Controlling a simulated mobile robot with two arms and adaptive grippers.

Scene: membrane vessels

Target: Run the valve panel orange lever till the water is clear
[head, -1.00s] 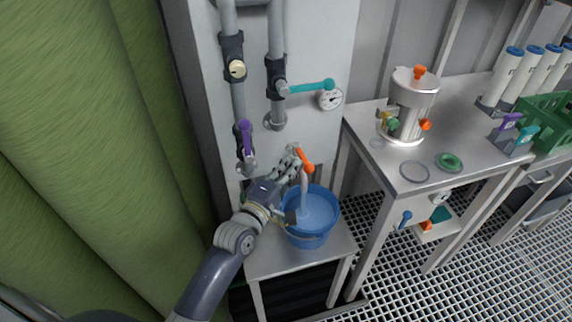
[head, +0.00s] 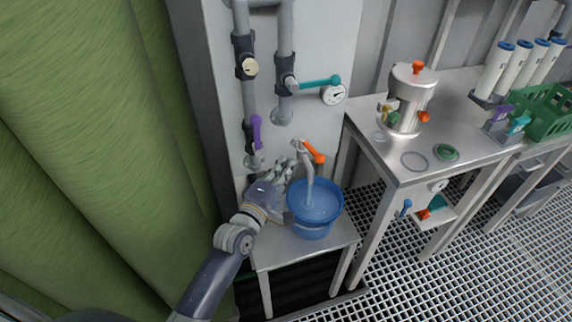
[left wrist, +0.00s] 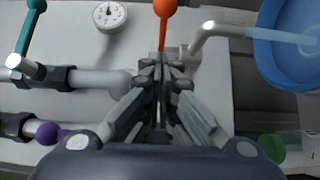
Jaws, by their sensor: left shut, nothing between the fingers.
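The orange lever (head: 314,152) is on the tap low on the valve panel (head: 324,30); it also shows in the left wrist view (left wrist: 163,12). The tap's spout (head: 305,165) pours a pale stream into a blue bucket (head: 315,228), which holds water that looks blue through the bucket's colour. I cannot judge how clear the water is. My left gripper (head: 286,168) is shut and empty, just left of and below the lever. In the left wrist view its fingertips (left wrist: 163,66) point towards the lever, seemingly apart from it. My right gripper is out of view.
A teal lever (head: 320,82), a purple lever (head: 257,132) and a gauge (head: 334,94) are on the panel. The bucket stands on a small metal table (head: 278,252). A steel bench (head: 460,105) with a vessel (head: 408,100) is at right. A green curtain (head: 90,150) fills the left.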

